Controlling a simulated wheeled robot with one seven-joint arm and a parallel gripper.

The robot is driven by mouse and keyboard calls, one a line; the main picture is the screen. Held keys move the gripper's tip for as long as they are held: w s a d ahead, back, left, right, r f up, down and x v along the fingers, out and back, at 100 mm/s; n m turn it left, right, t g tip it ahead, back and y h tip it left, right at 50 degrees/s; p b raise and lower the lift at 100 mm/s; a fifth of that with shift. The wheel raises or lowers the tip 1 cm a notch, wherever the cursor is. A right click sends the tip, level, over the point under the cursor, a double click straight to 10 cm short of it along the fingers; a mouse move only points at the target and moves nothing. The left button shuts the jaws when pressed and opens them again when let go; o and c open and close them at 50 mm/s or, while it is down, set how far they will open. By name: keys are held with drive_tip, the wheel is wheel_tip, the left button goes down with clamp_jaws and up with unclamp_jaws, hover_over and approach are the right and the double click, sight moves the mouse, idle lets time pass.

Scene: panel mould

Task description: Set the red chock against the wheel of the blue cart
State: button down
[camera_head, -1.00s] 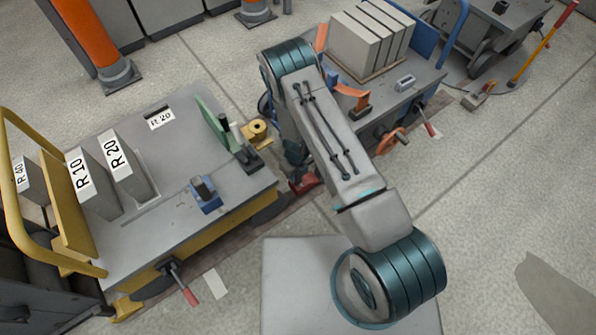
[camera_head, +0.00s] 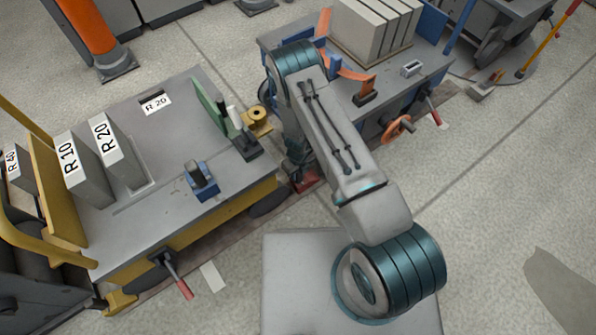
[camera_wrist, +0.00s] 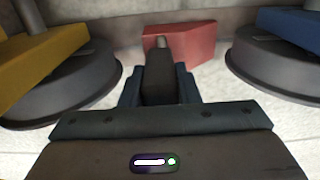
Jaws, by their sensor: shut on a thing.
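The red chock (camera_wrist: 195,42) lies low, between two dark wheels in the wrist view. My gripper (camera_wrist: 160,75) is shut on the chock's upright grey grip, whose top pokes up between the fingers. The right wheel (camera_wrist: 272,75), under a blue part, is close to the chock's right end; I cannot tell whether they touch. A wider gap separates the chock from the left wheel (camera_wrist: 65,85). In the head view, the chock (camera_head: 306,182) shows partly below my arm, between the carts. The blue cart (camera_head: 437,66) stands at upper right, its near wheel hidden by my arm.
The yellow cart (camera_head: 220,220) stands close on the left, with upright labelled panels and a blue clamp (camera_head: 201,180) on top. An orange handwheel (camera_head: 397,127) juts from the blue cart's near side. Open floor (camera_head: 480,200) lies at the right.

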drive_tip(key=shift+f+b, duration=0.55)
drive_tip(key=shift+f, duration=0.1)
drive_tip(key=c, duration=1)
unclamp_jaws()
drive_tip(key=shift+r, duration=0.1)
